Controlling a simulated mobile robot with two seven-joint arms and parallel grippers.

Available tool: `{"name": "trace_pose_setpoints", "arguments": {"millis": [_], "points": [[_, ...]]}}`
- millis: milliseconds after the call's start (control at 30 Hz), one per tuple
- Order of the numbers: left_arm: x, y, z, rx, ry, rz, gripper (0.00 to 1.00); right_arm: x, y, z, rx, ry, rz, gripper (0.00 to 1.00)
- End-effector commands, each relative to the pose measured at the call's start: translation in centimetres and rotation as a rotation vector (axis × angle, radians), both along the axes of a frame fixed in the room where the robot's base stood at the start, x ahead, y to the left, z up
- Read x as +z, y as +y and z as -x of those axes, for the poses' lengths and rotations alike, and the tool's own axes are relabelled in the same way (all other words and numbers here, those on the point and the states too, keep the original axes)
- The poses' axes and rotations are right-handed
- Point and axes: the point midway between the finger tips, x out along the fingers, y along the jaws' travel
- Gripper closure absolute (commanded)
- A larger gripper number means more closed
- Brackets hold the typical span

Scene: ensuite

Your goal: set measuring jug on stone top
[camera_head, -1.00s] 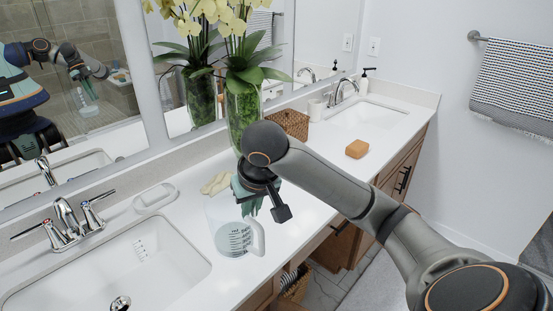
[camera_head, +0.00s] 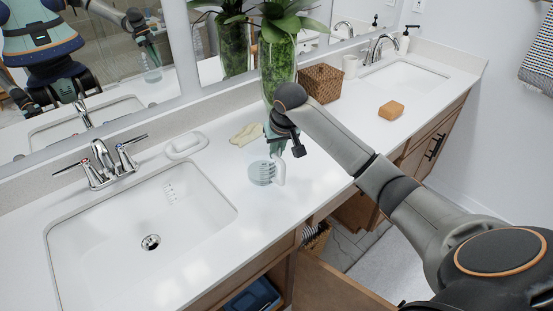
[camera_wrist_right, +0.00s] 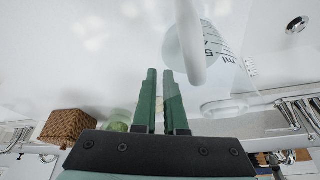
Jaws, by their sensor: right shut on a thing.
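The measuring jug (camera_head: 260,174) is clear with dark scale marks and a pale handle. It is upright over the white stone top (camera_head: 215,160), just right of the near sink. I cannot tell whether its base touches the surface. My right gripper (camera_head: 277,150) points down at its handle side and is shut on the jug. In the right wrist view, the jug (camera_wrist_right: 222,45) and its handle are close beyond the green fingertips (camera_wrist_right: 160,72), and the exact grip is unclear. My left gripper is out of view.
The near sink (camera_head: 110,245) lies left of the jug, with a soap dish (camera_head: 186,146) behind it. An orange sponge (camera_head: 391,110) lies right. A cabinet door (camera_head: 335,287) stands open below.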

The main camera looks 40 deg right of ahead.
Motion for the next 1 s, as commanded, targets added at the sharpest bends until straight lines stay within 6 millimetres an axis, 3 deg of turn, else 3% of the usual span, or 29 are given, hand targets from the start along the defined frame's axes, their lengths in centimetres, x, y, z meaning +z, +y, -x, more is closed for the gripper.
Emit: {"name": "trace_pose_setpoints", "arguments": {"millis": [300, 700, 733, 1000], "points": [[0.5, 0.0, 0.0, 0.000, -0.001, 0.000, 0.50, -3.3, -0.3, -0.4, -0.001, -0.001, -0.001, 1.00], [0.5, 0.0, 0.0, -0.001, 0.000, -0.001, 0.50, -3.9, -0.3, -0.4, -0.001, -0.001, -0.001, 1.00], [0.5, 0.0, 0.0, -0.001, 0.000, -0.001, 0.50, -3.9, -0.3, -0.4, -0.001, 0.000, 0.000, 0.88], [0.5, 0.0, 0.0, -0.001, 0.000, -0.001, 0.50, -3.9, -0.3, -0.4, -0.001, 0.000, 0.000, 0.61]]}}
